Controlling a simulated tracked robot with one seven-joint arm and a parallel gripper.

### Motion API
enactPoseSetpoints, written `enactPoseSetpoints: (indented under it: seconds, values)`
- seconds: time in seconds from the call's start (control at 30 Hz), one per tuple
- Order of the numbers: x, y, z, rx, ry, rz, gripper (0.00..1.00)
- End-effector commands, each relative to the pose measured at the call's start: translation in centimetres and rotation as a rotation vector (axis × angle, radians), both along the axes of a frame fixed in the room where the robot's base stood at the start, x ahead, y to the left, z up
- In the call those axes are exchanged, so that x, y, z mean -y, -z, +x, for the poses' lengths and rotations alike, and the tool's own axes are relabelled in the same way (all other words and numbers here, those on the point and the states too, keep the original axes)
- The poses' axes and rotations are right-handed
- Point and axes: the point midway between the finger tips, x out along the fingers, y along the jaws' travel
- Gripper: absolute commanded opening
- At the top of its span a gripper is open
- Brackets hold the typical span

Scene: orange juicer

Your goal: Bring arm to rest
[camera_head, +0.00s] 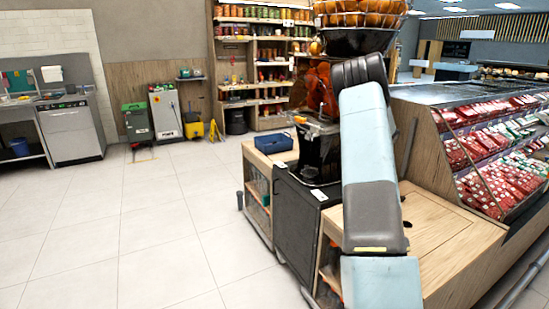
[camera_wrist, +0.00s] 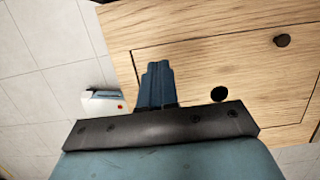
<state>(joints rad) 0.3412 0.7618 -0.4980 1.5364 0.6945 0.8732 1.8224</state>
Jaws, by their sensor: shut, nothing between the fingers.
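My arm rises through the right half of the head view, in front of the counter, and hides part of the juicer. My gripper is not visible in the head view. In the wrist view my gripper (camera_wrist: 157,68) is shut, with its blue fingers together and nothing between them. It is over or in front of the wooden counter top (camera_wrist: 200,25). The orange juicer (camera_head: 318,150) stands on a dark cabinet, with a basket of oranges (camera_head: 362,12) on top.
A wooden counter (camera_head: 450,235) and a refrigerated meat case (camera_head: 490,150) stand at the right. A blue tray (camera_head: 273,143) lies left of the juicer. A white device with a red button (camera_wrist: 104,103) is left of my gripper. Tiled floor (camera_head: 150,220) is clear at the left.

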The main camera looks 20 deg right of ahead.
Motion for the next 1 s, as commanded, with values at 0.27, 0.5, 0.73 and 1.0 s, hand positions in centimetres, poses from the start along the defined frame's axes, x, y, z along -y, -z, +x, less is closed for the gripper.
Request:
enactPoseSetpoints:
  seconds: [0.27,0.5,0.73,1.0]
  values:
    - [-2.7,-3.2,-0.1,0.026,-0.115,-0.013,0.0]
    - [-9.1,-9.8,-1.7,0.079,-0.413,-0.061,0.0]
    - [-15.5,-15.4,-4.3,0.131,-0.716,-0.124,0.0]
    - [-22.8,-21.0,-8.6,0.189,-1.082,-0.223,0.0]
